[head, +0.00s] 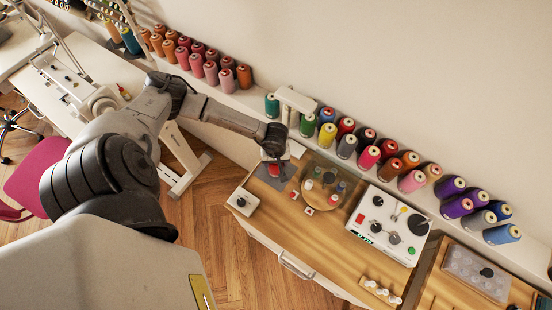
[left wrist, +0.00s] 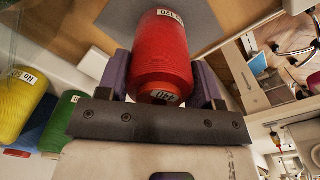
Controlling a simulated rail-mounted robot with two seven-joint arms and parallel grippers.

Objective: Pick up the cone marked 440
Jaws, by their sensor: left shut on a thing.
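A red thread cone (left wrist: 165,55) sits between the two fingers of my left gripper (left wrist: 163,82) in the left wrist view. The fingers are closed on its sides. In the head view my left gripper (head: 274,158) holds the red cone (head: 274,171) over a dark mat (head: 266,182) at the left end of the wooden table. I cannot tell whether it touches the mat. My right gripper is not in view.
Several coloured cones (head: 368,157) line the wall shelf behind the table. A round tray (head: 316,207) with small spools and a white control box (head: 388,226) lie to the right. A small white box (head: 242,202) stands at the table's left front corner.

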